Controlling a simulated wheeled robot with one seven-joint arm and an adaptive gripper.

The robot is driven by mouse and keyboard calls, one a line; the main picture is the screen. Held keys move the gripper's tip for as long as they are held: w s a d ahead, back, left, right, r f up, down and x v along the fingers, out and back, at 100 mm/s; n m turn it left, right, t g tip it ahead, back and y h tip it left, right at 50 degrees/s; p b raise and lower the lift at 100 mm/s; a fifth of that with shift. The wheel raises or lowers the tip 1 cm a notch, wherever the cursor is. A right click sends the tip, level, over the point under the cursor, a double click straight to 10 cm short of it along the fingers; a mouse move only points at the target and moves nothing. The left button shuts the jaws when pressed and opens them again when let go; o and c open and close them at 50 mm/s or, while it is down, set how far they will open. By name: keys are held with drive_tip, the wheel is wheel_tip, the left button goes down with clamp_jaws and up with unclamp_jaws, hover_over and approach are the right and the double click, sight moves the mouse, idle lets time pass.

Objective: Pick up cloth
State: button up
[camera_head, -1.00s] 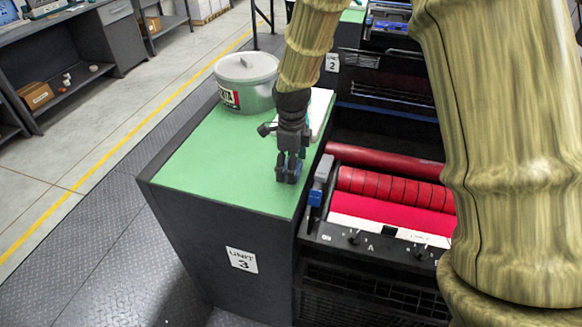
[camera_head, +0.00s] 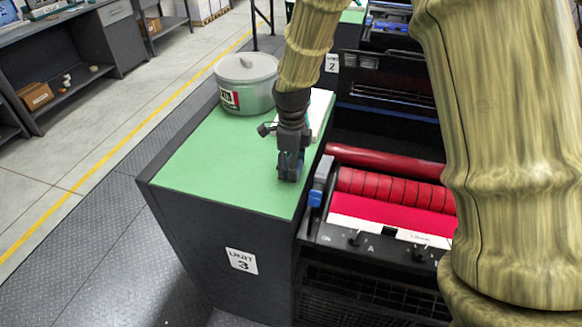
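A white, flat thing (camera_head: 320,108), which may be the cloth, lies on the green top of the unit, partly hidden behind my gripper and arm. My gripper (camera_head: 289,174) points down over the green top, nearer the front than the white thing and close to the edge beside the red rollers. I cannot tell if it touches the surface. Its fingers look close together, but their gap is not clear, and I see nothing between them.
A lidded grey bucket (camera_head: 246,84) stands at the back left of the green top (camera_head: 215,165). Red rollers (camera_head: 395,189) lie in the open machine on the right, with a blue-ended lever (camera_head: 316,197) at its edge. The green top's front left is clear.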

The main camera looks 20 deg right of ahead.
drive_tip(key=shift+r+b, duration=1.3)
drive_tip(key=shift+r, duration=3.5)
